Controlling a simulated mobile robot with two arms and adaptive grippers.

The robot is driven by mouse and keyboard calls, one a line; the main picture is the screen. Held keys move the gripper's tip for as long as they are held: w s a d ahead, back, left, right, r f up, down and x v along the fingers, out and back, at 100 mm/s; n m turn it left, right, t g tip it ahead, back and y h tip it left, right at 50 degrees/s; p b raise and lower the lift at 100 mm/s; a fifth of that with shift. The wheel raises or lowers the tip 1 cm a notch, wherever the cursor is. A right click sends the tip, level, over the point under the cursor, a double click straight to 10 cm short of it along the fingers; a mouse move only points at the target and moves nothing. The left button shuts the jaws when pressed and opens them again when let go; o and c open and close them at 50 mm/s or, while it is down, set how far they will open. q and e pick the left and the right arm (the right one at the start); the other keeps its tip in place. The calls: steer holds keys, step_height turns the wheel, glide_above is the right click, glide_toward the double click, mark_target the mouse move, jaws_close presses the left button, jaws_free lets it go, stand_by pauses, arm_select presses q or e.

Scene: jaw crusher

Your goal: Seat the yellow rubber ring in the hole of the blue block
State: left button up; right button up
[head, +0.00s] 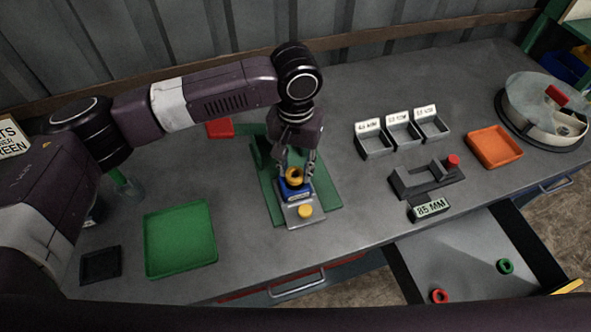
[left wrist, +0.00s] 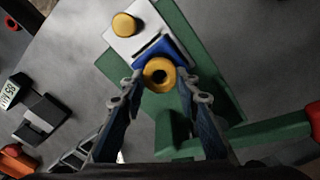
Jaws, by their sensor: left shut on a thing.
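The yellow rubber ring (head: 294,174) is held between the fingertips of my left gripper (head: 297,168). In the left wrist view the ring (left wrist: 160,74) faces the camera, with a finger of my left gripper (left wrist: 159,80) on each side. The blue block (head: 295,191) stands on a light grey plate (head: 292,213) on the green fixture (head: 325,193). The ring appears at or just above the block's top; I cannot tell if they touch. In the left wrist view the blue block (left wrist: 168,48) shows partly behind the ring, its hole hidden. My right gripper is not in view.
A yellow button (head: 305,211) is on the plate; a red handle (head: 219,128) is on the fixture's far left. A green tray (head: 180,240) lies left. Grey bins (head: 403,134) and a grey gauge (head: 427,179) stand right. An open drawer (head: 465,256) holds red and green rings.

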mark_target(295, 173)
arm_select(q)
step_height(295, 173, down, 2)
steer(key=shift+a+f, duration=0.1)
steer(key=shift+s, duration=0.1)
steer(key=shift+s+f, duration=0.3)
steer(key=shift+f, duration=0.3)
steer(key=o, duration=1)
steer(key=shift+f, duration=0.1)
steer(key=shift+c, duration=0.2)
steer(key=shift+o, duration=0.2)
steer(key=shift+w+f, duration=0.1)
steer(key=shift+w, duration=0.25)
steer(key=shift+s, duration=0.1)
